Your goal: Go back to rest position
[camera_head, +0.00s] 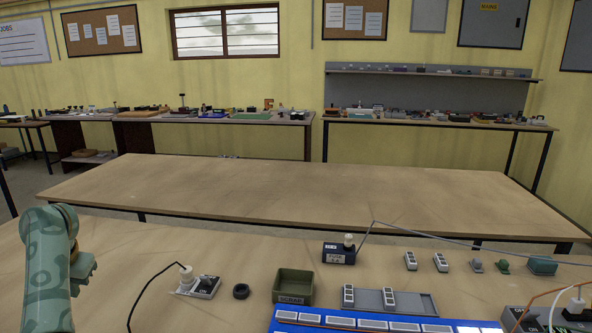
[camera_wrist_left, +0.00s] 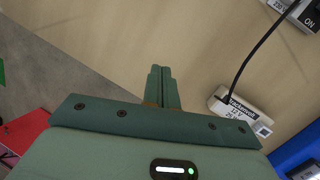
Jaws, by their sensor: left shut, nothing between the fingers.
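My left arm comes in at the left edge of the head view, with its green gripper (camera_head: 84,267) raised over the left part of the near table (camera_head: 235,245). In the left wrist view the two green fingers (camera_wrist_left: 161,88) are together, with nothing between them. The gripper is apart from every object on the table. My right gripper does not show in either view.
A switch box with a plug (camera_head: 200,286), a black ring (camera_head: 241,291), a green scrap bin (camera_head: 293,287), a grey tray (camera_head: 395,301) and a blue panel (camera_head: 340,322) stand on the near table. A cable (camera_head: 148,286) runs from the plug. The table's far side is mostly clear.

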